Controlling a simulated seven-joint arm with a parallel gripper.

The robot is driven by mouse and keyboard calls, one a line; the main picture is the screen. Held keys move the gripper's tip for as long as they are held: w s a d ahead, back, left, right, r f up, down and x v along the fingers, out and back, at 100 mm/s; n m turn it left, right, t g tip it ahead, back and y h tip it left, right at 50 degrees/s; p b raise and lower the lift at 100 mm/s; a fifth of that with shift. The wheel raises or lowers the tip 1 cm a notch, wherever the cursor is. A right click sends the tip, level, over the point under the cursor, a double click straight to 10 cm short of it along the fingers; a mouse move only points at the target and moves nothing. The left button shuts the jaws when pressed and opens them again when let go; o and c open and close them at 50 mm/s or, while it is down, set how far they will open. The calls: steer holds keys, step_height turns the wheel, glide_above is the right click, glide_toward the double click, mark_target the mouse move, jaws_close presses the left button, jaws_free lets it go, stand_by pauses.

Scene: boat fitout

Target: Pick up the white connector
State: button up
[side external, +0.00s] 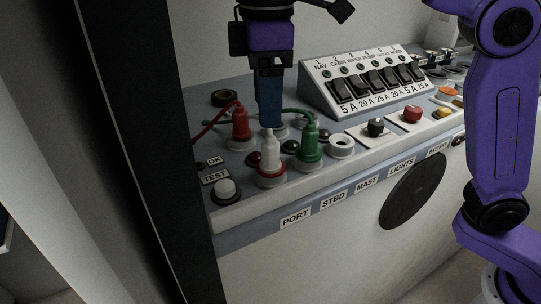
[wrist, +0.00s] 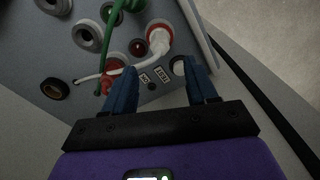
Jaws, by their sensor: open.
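The white connector (side external: 270,152) stands upright in a red-ringed socket at the front edge of the sloping panel. It also shows in the wrist view (wrist: 158,42), with a white cable running off to the left. My gripper (side external: 270,124) points down, its blue fingertips just above and behind the white connector in the side view. In the wrist view my gripper (wrist: 159,67) is open, with nothing between its fingers. The connector lies just ahead of the gap between the fingertips, apart from both.
A red connector (side external: 240,124) with a red cable stands at the left, and a green connector (side external: 310,138) at the right. Nearby are an empty socket (side external: 341,145), a white test button (side external: 226,189) and a switch box (side external: 365,85). A dark post (side external: 150,150) rises at the left.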

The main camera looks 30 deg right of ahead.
mark_target(268, 143)
steer(key=shift+f, duration=4.45)
jaws_close()
